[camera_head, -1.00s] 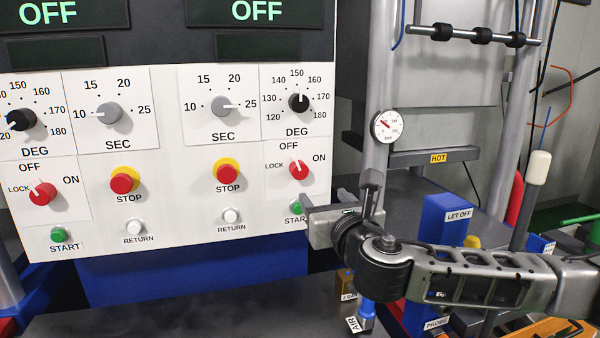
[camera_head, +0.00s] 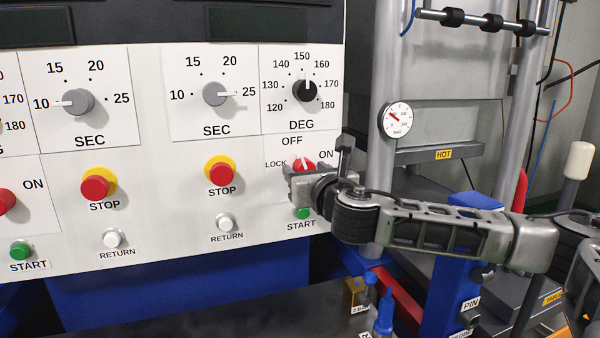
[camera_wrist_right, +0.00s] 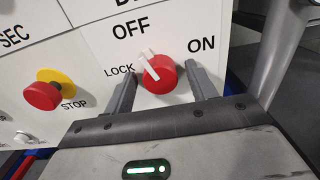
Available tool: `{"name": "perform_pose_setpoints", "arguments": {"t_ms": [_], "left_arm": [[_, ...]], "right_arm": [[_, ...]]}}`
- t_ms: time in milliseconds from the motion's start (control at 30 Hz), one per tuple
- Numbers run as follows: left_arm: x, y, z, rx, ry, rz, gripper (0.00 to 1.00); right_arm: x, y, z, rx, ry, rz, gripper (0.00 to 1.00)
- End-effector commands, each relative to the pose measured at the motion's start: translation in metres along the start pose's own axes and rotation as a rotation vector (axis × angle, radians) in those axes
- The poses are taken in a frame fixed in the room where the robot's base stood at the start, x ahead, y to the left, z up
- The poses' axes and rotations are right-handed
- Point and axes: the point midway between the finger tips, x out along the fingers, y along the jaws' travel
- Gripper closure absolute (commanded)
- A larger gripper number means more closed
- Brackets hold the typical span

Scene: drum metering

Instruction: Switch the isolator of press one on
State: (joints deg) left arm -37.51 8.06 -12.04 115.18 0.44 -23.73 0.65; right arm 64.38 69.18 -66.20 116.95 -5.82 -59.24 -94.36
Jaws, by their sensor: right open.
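The right-hand isolator on the white panel is a red rotary knob (camera_head: 304,165) marked OFF, ON and LOCK. In the right wrist view its white pointer (camera_wrist_right: 150,64) is toward OFF. My right gripper (camera_head: 314,172) is open in front of this knob. In the right wrist view its two fingers stand on either side of the red knob (camera_wrist_right: 158,78), with gaps visible; I cannot tell how deep they reach. A second red isolator knob (camera_head: 5,202) is cut by the left edge. No press number is readable. My left gripper is not in view.
A green START button (camera_head: 302,212) is just below the right gripper. Red STOP buttons (camera_head: 221,174) (camera_head: 95,188) and white RETURN buttons (camera_head: 225,222) are to the left. A DEG dial (camera_head: 305,90) is above. A column with a gauge (camera_head: 396,119) stands to the right.

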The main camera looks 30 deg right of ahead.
Motion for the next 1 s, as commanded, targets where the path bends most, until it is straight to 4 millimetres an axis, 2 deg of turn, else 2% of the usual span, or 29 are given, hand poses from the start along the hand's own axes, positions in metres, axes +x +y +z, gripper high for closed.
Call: {"name": "perform_pose_setpoints", "arguments": {"t_ms": [167, 200, 300, 367, 733, 1000], "left_arm": [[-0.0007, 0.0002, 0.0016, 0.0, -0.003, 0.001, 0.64], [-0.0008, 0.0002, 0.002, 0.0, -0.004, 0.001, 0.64], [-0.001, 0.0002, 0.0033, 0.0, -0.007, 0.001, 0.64], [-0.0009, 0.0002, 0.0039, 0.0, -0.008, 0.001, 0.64], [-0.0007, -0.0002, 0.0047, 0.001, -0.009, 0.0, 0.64], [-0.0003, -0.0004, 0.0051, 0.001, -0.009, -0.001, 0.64]], "right_arm": [[0.0001, -0.0002, 0.0002, 0.0, 0.0, 0.0, 0.44], [0.0, -0.0002, 0.0002, 0.0, 0.0, 0.0, 0.46], [0.0, -0.0001, 0.0002, 0.0, 0.0, 0.0, 0.74], [0.0, -0.0002, 0.0002, 0.0, 0.0, -0.001, 0.88], [0.0001, -0.0003, 0.0001, 0.043, 0.0, -0.001, 0.88], [0.0002, -0.0003, -0.0008, 0.211, 0.001, -0.001, 0.88]]}}
